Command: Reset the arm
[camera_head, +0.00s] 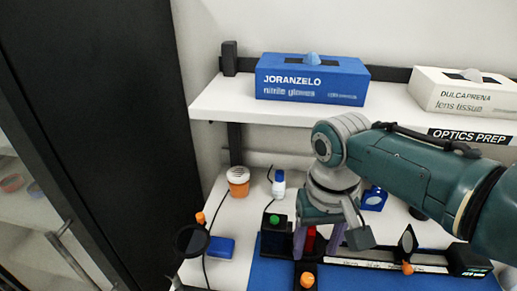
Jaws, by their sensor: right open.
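My right arm comes in from the right, and its gripper (318,241) points down over the bench near the dark optical rail. The two purple-grey fingers stand apart. A red part (310,240) shows between the fingers; I cannot tell whether they touch it. The gripper body and wrist hide part of the rail and the bench behind. My left gripper is not in view.
A black box with a green knob (275,219) stands just left of the gripper. A lens holder (408,242) is on the rail at right. An orange-knobbed part (307,280) is in front. A blue glove box (311,79) and white tissue box (464,91) sit on the shelf.

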